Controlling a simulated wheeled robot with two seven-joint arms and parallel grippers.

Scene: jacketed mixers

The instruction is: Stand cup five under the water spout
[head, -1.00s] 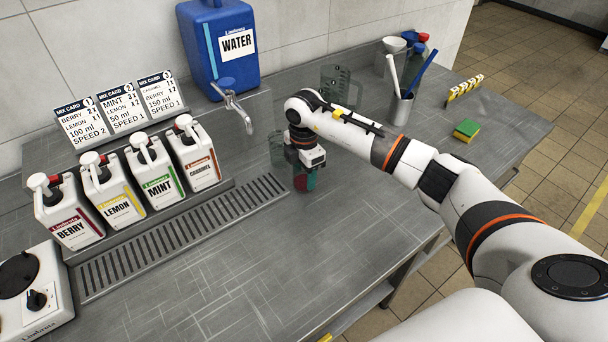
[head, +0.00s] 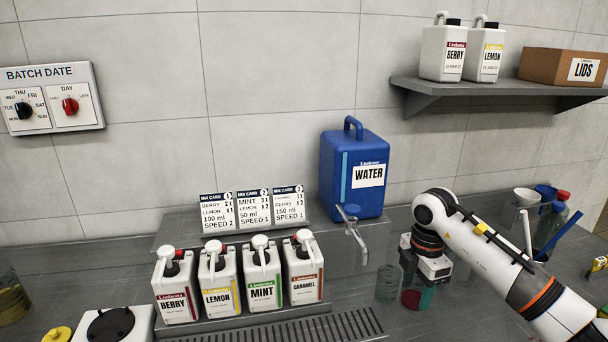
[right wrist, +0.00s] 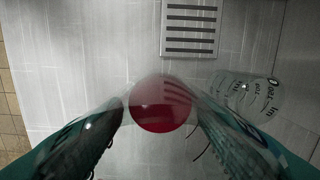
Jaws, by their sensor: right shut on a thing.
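My right gripper (head: 418,292) is low over the counter, shut on a small see-through red round thing, the red cup (head: 411,299). The red cup also shows between my green fingertips in the right wrist view (right wrist: 160,103). No number is readable on it. The water spout (head: 357,238) juts from the blue water canister (head: 355,172), to the left of my right gripper. A clear glass (head: 387,284) stands between them, just left of the held cup; its black markings show in the right wrist view (right wrist: 245,95). My left gripper is not in view.
A slotted drain grate (head: 325,328) runs along the counter, left of my gripper. Berry (head: 174,287), lemon (head: 218,281), mint (head: 262,274) and caramel (head: 304,268) pump bottles stand behind it. A funnel (head: 526,196) and bottles stand at the right.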

